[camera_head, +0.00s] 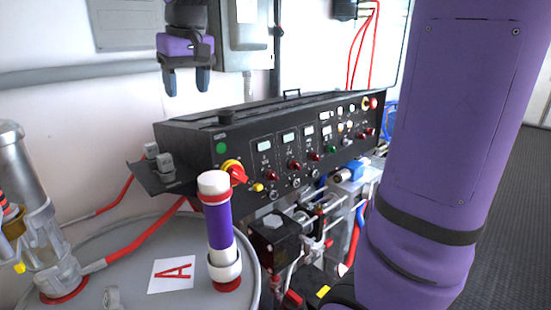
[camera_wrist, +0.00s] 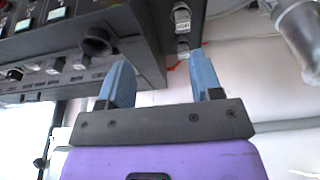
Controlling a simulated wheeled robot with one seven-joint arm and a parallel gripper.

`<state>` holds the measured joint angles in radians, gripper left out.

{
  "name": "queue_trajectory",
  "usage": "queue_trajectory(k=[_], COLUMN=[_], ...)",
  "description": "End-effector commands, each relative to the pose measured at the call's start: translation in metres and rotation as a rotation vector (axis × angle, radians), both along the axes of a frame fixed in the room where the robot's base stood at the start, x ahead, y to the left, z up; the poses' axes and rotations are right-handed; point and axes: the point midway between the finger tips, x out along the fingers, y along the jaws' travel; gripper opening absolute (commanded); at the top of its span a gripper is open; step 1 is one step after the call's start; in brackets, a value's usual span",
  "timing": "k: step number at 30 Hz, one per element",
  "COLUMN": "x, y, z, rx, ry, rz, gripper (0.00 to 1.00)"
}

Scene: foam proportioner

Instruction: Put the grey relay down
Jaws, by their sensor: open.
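I cannot tell which one the task means. My gripper (camera_head: 186,86) is open and empty, raised above the shelf and apart from both blocks. Its two blue fingers (camera_wrist: 160,70) are spread with nothing between them.
The black control panel (camera_head: 265,140) with knobs and displays stands right of the shelf. A grey drum lid (camera_head: 130,255) in front bears a purple and white cylinder (camera_head: 218,225) and a card marked A (camera_head: 172,274). A metal fitting (camera_head: 35,220) with a red hose stands left.

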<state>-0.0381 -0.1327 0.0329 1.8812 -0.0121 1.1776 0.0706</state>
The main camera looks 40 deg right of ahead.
Motion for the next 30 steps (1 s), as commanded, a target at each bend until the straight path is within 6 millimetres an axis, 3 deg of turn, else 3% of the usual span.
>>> queue_trajectory(k=[1,8,18,24,30], x=[-0.020,-0.095,-0.194,-0.225,-0.232], y=[-0.003,-0.014,-0.025,-0.028,-0.028], z=[0.000,-0.016,-0.066,-0.091,-0.097], rx=[0.000,0.001,0.003,0.004,0.004], ry=[-0.018,-0.094,-0.201,-0.237,-0.247], rz=[-0.001,-0.003,-0.004,-0.006,-0.005], gripper=[0.59,0.59,0.59,0.59,0.59])
